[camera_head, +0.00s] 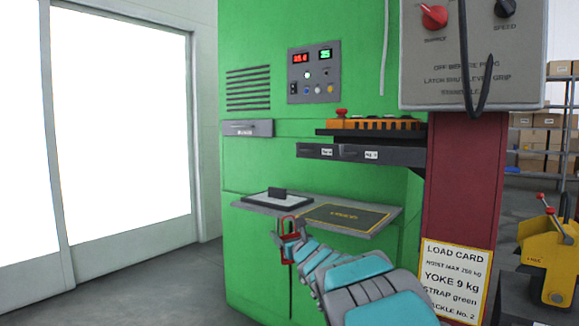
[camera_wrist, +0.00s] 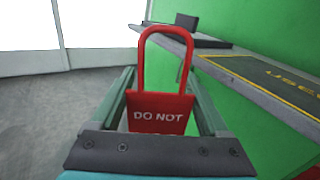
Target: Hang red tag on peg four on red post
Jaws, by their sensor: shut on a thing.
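My gripper (camera_head: 289,238) is shut on the red tag (camera_head: 289,226), in front of the green machine's shelf. In the wrist view the tag (camera_wrist: 160,112) stands upright between the two fingers of my gripper (camera_wrist: 160,85). Its tall red loop points up, and its face reads "DO NOT"; the lower part is hidden by the gripper body. The red post (camera_head: 463,180) stands at the right in the head view, apart from the tag. No peg can be made out on the part of the post that shows.
A grey control box (camera_head: 470,60) with a hanging black cable and a load card (camera_head: 454,280) are on the post. The green machine (camera_head: 250,150) has a protruding shelf (camera_head: 385,222) and a dark ledge (camera_head: 400,155). A yellow machine (camera_head: 550,260) stands at right. Floor (camera_head: 150,285) at left is clear.

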